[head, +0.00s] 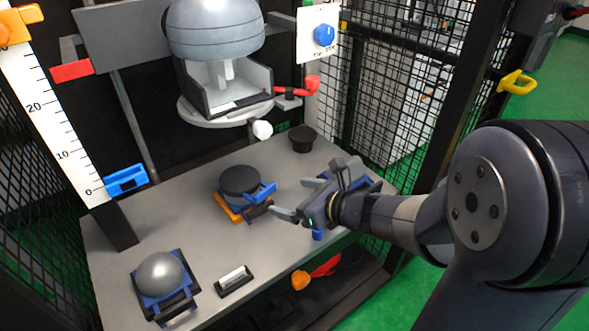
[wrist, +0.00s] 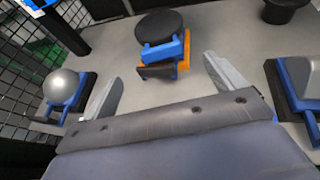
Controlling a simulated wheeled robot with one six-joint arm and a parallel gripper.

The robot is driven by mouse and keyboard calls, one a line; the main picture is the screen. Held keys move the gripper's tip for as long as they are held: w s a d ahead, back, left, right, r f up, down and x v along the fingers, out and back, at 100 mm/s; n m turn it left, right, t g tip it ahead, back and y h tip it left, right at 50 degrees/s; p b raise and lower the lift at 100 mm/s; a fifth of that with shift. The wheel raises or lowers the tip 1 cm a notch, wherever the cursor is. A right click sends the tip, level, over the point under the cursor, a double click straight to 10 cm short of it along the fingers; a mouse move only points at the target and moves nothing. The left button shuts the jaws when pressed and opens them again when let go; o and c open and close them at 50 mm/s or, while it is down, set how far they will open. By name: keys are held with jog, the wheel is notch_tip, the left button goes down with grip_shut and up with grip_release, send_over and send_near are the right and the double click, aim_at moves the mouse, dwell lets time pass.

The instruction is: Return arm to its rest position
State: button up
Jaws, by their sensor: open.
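My gripper (head: 292,196) is at the right part of the grey table, above its surface, with its fingers pointing left. In the wrist view its two fingers (wrist: 160,88) are spread wide apart with nothing between them. Beyond the fingertips stands a black round pad on an orange and blue base (head: 240,185), which also shows in the wrist view (wrist: 160,30). The gripper is apart from it. My arm reaches in from the right side of the head view.
A grey dome on a blue cradle (head: 161,274) stands front left. A small white-topped block (head: 234,281) lies near the front edge. A black cup (head: 302,138) is at the back. A ruler (head: 48,115), a raised carriage (head: 225,90) and mesh walls (head: 415,70) surround the table.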

aim_at(267, 191)
jog(key=b+x, duration=0.3)
jog(key=x, duration=0.7)
jog(key=shift+w+a+f, duration=0.15)
jog(key=shift+a+f, duration=0.05)
jog(key=shift+f, duration=0.1)
jog(key=shift+r+p, duration=0.25)
jog(key=shift+p, duration=0.2)
jog(key=shift+f+b, duration=0.25)
jog(key=shift+b, duration=0.15)
